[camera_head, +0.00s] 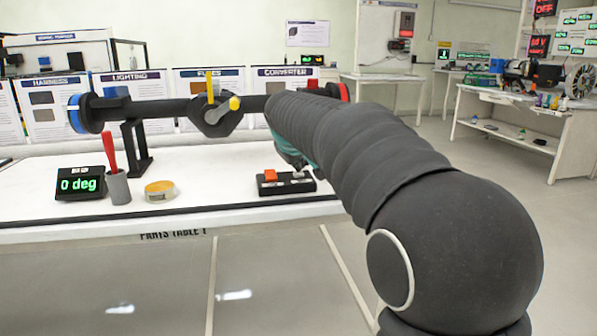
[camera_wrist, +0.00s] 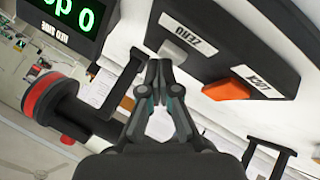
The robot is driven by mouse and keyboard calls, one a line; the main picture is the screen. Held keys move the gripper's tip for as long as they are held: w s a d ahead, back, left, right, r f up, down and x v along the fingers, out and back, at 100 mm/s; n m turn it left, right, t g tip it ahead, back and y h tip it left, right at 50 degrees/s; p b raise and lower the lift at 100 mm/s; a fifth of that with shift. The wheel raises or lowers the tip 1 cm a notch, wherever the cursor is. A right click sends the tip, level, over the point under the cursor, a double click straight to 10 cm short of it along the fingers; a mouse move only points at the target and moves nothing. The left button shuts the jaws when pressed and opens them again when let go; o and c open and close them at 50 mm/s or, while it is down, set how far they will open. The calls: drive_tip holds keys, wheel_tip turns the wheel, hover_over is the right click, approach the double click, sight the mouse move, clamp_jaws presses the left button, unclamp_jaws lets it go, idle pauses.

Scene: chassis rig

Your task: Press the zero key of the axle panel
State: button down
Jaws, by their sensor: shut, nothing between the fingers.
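The axle panel (camera_head: 287,186) is a dark box on the white table, with an orange key (camera_head: 270,175) on its left and a pale key on its right. In the wrist view the panel (camera_wrist: 240,30) is upside down. Its grey key (camera_wrist: 188,53) lies beside a label that seems to read ZERO, and the orange key (camera_wrist: 226,89) is farther right. My gripper (camera_wrist: 160,65) is shut and empty, its tips close beside the grey key. I cannot tell whether they touch it. In the head view my gripper (camera_head: 291,157) is partly hidden by my arm, above the panel.
A display (camera_head: 80,184) reading 0 deg, a grey cup (camera_head: 118,187) with a red-handled tool and a yellow tape roll (camera_head: 160,190) stand left of the panel. The axle (camera_head: 160,108) with blue and red ends spans behind. Bare table lies between tape and panel.

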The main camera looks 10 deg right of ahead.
drive_tip(key=shift+r+p, duration=0.75)
drive_tip(key=shift+r, duration=0.1)
drive_tip(key=shift+r, duration=0.1)
wheel_tip(320, 180, up, 5)
drive_tip(key=p, duration=0.4)
idle(0.6)
drive_tip(key=s+d+f+m+g+y, duration=0.1)
drive_tip(key=s+f, duration=0.1)
drive_tip(key=s, duration=0.8)
drive_tip(key=s+d+f+m+g, duration=0.1)
drive_tip(key=s+f+m, duration=0.15)
drive_tip(key=s, duration=0.75)
drive_tip(key=s+a+f+m+y, duration=0.1)
drive_tip(key=s+f, duration=0.5)
drive_tip(key=s, duration=0.4)
drive_tip(key=s+f+m+g, duration=0.1)
drive_tip(key=s+f, duration=0.6)
drive_tip(key=s, duration=0.3)
drive_tip(key=shift+a+y, duration=0.35)
drive_tip(key=shift+y, duration=0.05)
